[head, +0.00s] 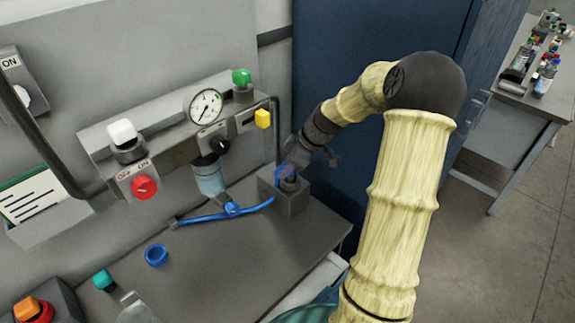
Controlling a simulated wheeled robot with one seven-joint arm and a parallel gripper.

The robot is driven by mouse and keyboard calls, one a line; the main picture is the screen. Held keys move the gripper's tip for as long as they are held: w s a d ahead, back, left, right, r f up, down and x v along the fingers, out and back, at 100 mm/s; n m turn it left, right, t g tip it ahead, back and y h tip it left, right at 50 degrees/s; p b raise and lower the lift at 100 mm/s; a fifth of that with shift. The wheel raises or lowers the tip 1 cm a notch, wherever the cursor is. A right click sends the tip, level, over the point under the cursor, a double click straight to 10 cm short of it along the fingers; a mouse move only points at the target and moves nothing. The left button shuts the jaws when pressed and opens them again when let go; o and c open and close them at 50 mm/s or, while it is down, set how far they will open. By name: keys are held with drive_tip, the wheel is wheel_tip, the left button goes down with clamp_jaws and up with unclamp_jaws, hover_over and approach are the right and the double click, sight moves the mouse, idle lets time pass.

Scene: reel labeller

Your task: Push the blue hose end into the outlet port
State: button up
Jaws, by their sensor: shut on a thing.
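The blue hose (253,208) lies along the grey bench top from a dark fitting at its left end, past a blue knob, to the front left side of a small grey block (289,203). More blue shows at the jaws of my gripper (288,172), just above the block. My gripper is shut on the blue hose end, pointing down and left at the block's top. A grey round part on top of the block may be the outlet port; the jaws partly hide it. I cannot tell whether the hose end is in the port or above it.
A blue ring (156,255) lies on the bench. A dark blue cabinet (345,60) is close behind my arm.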

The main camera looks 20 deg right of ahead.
drive_tip(key=shift+f, duration=0.45)
drive_tip(key=shift+f+b, duration=0.25)
drive_tip(key=shift+b, duration=0.3)
idle(1.3)
drive_tip(key=shift+s+f, duration=0.1)
drive_tip(key=shift+f, duration=0.1)
idle(1.0)
drive_tip(key=o, duration=0.9)
drive_tip(key=shift+o, duration=1.1)
drive_tip(key=shift+f, duration=0.15)
drive_tip(key=v, duration=1.8)
drive_tip(key=shift+w+b, duration=0.35)
drive_tip(key=shift+b, duration=0.05)
